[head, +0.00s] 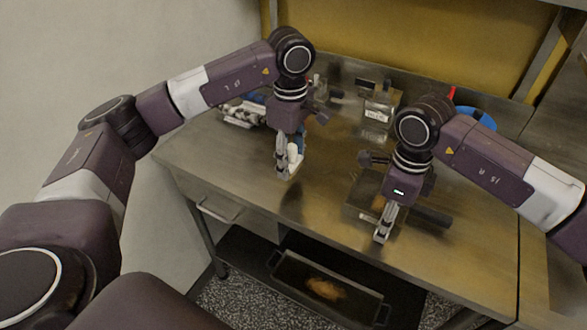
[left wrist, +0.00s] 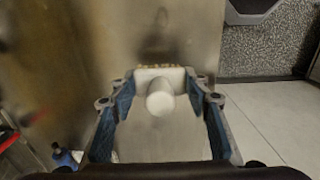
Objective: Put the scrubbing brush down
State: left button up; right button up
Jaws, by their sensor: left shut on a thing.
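My left gripper (head: 287,170) is shut on the white scrubbing brush (head: 295,160), over the left part of the steel table (head: 232,165). In the left wrist view the brush (left wrist: 160,78) sits between the two blue-padded fingers, with its rounded white handle end towards the camera and brownish bristles on the far side. I cannot tell whether the bristles touch the table. My right gripper (head: 382,236) hangs over the table's front part, pointing down; whether its fingers are open is unclear.
A dark flat piece (head: 362,205) lies beside my right gripper. A clear labelled container (head: 377,113) and a blue round thing (head: 478,117) stand at the back. Clutter lies at the back left. A dark tray (head: 325,287) is on the shelf below. The table's front left is clear.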

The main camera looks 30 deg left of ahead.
aim_at(291, 146)
pick_arm(q)
jog(key=shift+f, duration=2.05)
jog(key=shift+f, duration=0.1)
jog(key=o, duration=1.3)
jog(key=shift+c, duration=0.2)
notch_tip(291, 146, up, 12)
jog(key=shift+r, duration=0.15)
jog(key=shift+o, duration=0.6)
